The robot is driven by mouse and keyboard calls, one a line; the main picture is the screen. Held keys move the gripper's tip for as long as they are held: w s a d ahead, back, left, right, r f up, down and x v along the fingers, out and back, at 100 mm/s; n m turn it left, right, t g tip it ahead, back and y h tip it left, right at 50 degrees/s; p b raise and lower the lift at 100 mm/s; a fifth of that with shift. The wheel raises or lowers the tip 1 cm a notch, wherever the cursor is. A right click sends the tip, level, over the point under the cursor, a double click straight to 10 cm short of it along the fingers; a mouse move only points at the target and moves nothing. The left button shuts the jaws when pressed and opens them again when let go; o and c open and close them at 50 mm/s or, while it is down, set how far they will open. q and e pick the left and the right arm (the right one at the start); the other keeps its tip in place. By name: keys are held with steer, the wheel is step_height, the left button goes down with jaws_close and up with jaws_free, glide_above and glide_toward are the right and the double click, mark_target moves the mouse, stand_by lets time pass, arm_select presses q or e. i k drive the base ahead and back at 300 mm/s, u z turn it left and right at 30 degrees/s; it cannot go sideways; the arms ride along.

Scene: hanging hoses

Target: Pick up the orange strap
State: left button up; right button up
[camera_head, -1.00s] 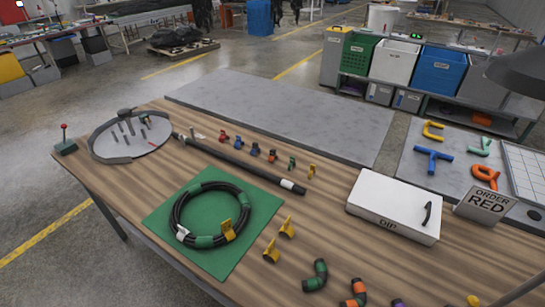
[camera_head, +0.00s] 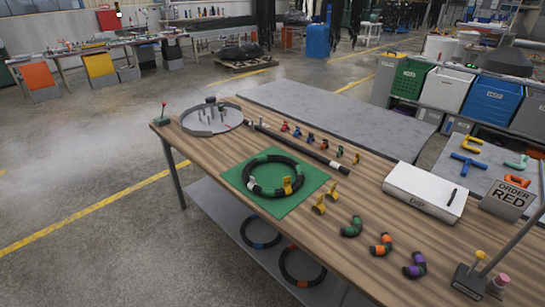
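An orange curved piece (camera_head: 517,181), which may be the orange strap, lies on a grey board at the right, partly hidden behind the ORDER RED sign (camera_head: 508,196). A small black elbow fitting with an orange band (camera_head: 381,245) lies on the wooden table. A black hose ring with an orange band (camera_head: 303,282) hangs or lies below the table edge, on the lower shelf. I cannot tell for sure which of these is the strap. Neither gripper is in view.
The wooden table (camera_head: 330,225) holds a green mat (camera_head: 235,178) with a coiled black hose (camera_head: 275,192), a white DIP box (camera_head: 425,190), a round grey tray (camera_head: 195,127) and several small fittings. A post on a base (camera_head: 470,280) stands at the front right. Floor left of the table is clear.

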mark_target(325, 141)
steer(key=z, duration=0.8)
steer(key=k, duration=0.1)
steer(key=u, duration=1.75)
steer(key=i, duration=1.7)
steer(key=z, duration=0.65)
